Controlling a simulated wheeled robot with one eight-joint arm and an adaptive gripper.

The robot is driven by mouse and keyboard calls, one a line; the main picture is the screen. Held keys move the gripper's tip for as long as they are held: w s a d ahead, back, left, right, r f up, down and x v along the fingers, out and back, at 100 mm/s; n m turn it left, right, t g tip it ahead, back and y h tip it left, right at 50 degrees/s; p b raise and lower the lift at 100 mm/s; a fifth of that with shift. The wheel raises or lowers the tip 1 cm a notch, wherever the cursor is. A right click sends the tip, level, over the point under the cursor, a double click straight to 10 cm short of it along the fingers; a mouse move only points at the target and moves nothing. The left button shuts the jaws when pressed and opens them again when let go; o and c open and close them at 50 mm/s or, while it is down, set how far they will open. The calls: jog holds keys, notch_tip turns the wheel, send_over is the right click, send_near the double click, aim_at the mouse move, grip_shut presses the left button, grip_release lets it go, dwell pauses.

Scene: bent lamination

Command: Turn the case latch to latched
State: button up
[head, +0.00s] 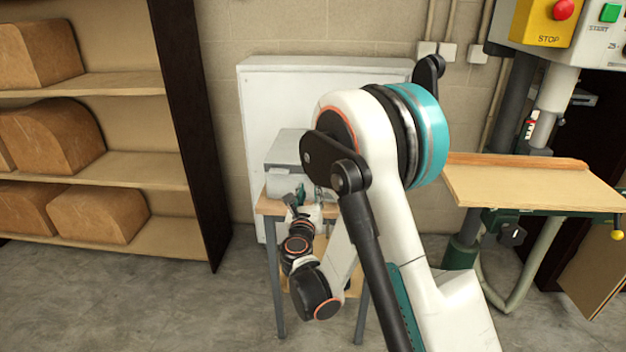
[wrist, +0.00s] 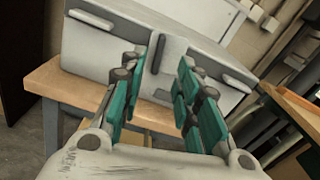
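The grey case (wrist: 120,45) sits on a small wooden-topped table and shows tilted in the wrist view. I cannot tell how far the fingertips are from the latch. In the head view my gripper (head: 301,197) is in front of the case (head: 287,150), and my arm hides the case's right part and the latch.
The small table (head: 268,204) stands against a white cabinet (head: 262,88) by the wall. Shelves with curved wooden blocks (head: 60,135) are on the left. A machine with a wooden table (head: 520,185) is on the right. Floor is clear at the front left.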

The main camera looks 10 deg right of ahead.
jog(key=b+x, duration=0.2)
jog(key=x, duration=0.7)
jog(key=shift+c, duration=0.2)
grip_shut()
